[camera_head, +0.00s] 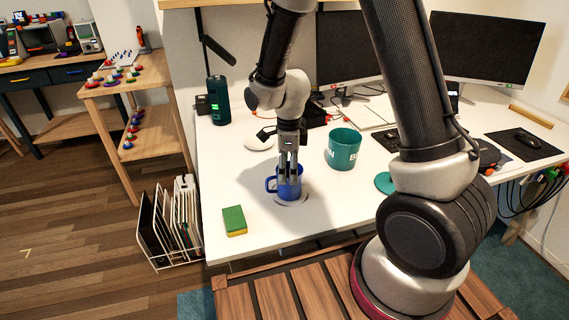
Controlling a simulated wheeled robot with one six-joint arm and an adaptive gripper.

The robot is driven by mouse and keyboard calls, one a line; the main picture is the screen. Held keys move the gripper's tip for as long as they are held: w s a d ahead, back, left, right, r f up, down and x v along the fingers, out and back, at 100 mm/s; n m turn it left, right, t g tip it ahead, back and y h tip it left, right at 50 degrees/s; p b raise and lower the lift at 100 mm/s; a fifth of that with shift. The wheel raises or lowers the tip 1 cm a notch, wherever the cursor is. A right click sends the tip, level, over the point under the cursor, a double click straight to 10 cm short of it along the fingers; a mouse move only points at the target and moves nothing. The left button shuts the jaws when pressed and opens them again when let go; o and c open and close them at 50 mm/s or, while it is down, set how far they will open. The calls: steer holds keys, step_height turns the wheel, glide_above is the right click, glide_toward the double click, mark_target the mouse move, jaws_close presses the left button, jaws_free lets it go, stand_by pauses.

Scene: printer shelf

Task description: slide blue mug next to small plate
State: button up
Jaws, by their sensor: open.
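The blue mug (291,188) stands upright near the front of the white desk, its handle pointing left. A pale disc with a thin darker rim (305,202) shows around its base; I cannot tell whether it is a plate. A small white plate-like round thing (258,143) lies farther back and to the left, apart from the mug. My gripper (288,172) points down at the mug with its fingers open, at or just inside the mug's mouth. I cannot tell whether a finger touches the mug wall.
A green and yellow sponge (234,221) lies left of the mug near the front edge. A dark green bottle (218,101) stands back left. Bare desk (228,180) lies left of the mug.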

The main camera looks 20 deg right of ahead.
step_height(320, 180, down, 6)
steer(key=shift+r, duration=0.15)
steer(key=c, duration=1.1)
